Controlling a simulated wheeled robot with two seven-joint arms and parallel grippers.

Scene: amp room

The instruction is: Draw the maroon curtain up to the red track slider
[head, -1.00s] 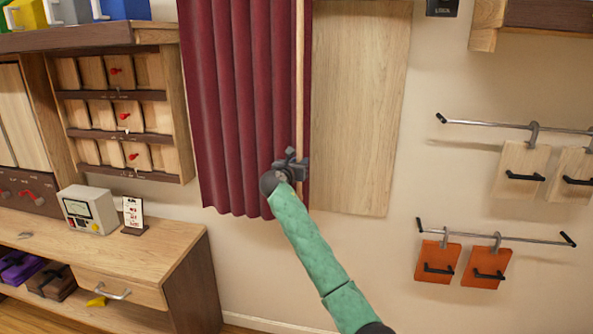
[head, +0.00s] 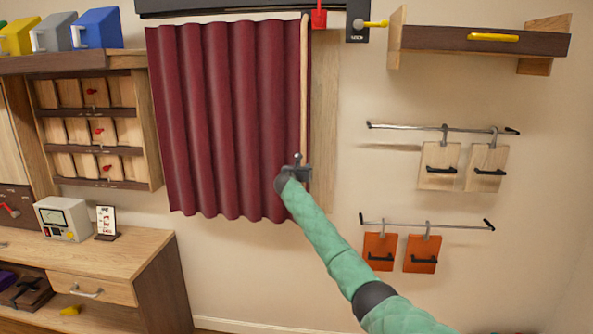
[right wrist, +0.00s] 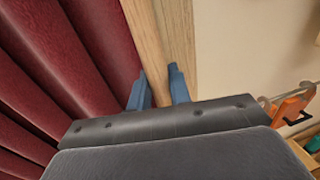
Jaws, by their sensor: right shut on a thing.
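The maroon curtain (head: 225,120) hangs in wide folds from the dark track (head: 225,8) in the head view. A pale wooden rod (head: 304,95) runs down its right edge. The red track slider (head: 319,15) sits on the track just right of the rod's top; I cannot tell whether they touch. My right gripper (head: 300,172) is shut on the rod near the curtain's lower right corner. In the right wrist view the rod (right wrist: 148,40) passes between the blue fingers (right wrist: 159,90), with the curtain (right wrist: 50,70) to the left. My left gripper is not in view.
A wooden panel (head: 326,130) shows as a strip right of the curtain. A black lock box (head: 357,22) with a yellow handle is beside the slider. Rails with hanging boards (head: 438,165) and orange plates (head: 380,250) are further right. A wooden cabinet (head: 125,250) stands lower left.

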